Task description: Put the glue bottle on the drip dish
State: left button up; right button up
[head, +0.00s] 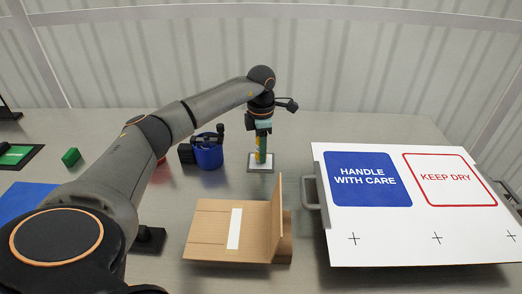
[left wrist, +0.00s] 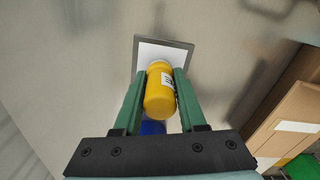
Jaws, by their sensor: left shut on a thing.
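The yellow glue bottle (head: 261,154) with a white label is upright in the head view, held in my left gripper (head: 262,132). In the left wrist view the green fingers of the left gripper (left wrist: 161,82) are shut on the sides of the bottle (left wrist: 160,98). The drip dish (head: 252,167), a small square with a grey rim and white middle, lies directly below the bottle. It also shows beyond the fingertips in the left wrist view (left wrist: 178,54). I cannot tell whether the bottle's base touches the dish. My right gripper is not in view.
A blue cup (head: 209,154) with dark tools stands left of the dish. An open cardboard box (head: 210,222) is in front, and a white printed board (head: 385,225) is at right. A green block (head: 71,157) lies far left. The table behind the dish is clear.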

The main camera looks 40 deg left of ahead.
pick_arm(q)
jog(key=shift+f, duration=0.25)
jog(key=shift+f, duration=0.2)
jog(key=o, duration=1)
jog(key=shift+o, duration=0.2)
notch_tip(320, 180, up, 12)
jog(key=shift+r, duration=0.25)
